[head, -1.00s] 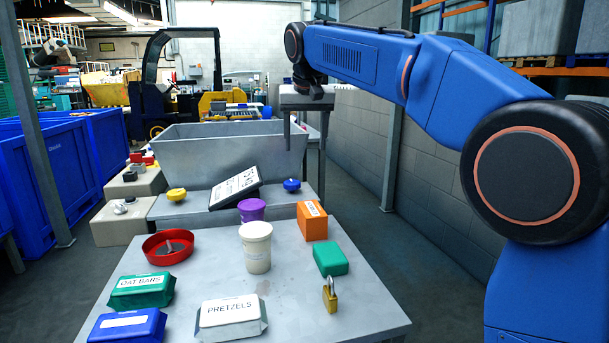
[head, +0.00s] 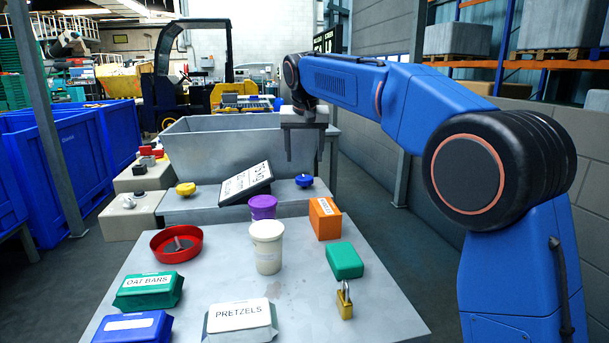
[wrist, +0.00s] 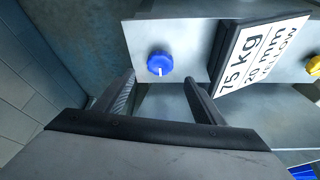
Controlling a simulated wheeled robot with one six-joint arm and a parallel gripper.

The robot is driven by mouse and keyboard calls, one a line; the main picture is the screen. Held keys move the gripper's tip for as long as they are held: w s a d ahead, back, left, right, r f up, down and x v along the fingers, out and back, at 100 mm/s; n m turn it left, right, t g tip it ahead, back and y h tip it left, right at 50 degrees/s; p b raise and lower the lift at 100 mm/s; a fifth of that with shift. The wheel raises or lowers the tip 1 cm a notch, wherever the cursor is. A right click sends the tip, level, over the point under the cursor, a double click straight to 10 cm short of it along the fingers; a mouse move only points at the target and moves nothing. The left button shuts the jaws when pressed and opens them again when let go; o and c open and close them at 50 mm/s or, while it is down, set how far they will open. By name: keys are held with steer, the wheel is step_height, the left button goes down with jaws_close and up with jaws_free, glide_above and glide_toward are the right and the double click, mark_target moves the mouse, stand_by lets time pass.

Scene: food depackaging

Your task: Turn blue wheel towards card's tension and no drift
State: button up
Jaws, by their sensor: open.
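The blue wheel (head: 304,180) sits on the right part of a grey metal ledge, with a light mark on its face in the wrist view (wrist: 160,64). The tilted card (head: 246,183) stands left of it in the head view; in the wrist view the card (wrist: 258,52) reads "75 kg" and "20 mm", and its third line is hard to read. A yellow wheel (head: 185,188) is on the ledge's left part. My gripper (head: 304,158) is open and empty above the blue wheel. In the wrist view its fingertips (wrist: 159,80) point towards the wheel, apart from it.
A grey hopper (head: 235,140) rises behind the ledge.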

mark_target(304, 177)
steer(key=x, duration=0.8)
steer(key=shift+w+f, duration=0.1)
steer(key=shift+f, duration=0.25)
steer(key=c, duration=1.1)
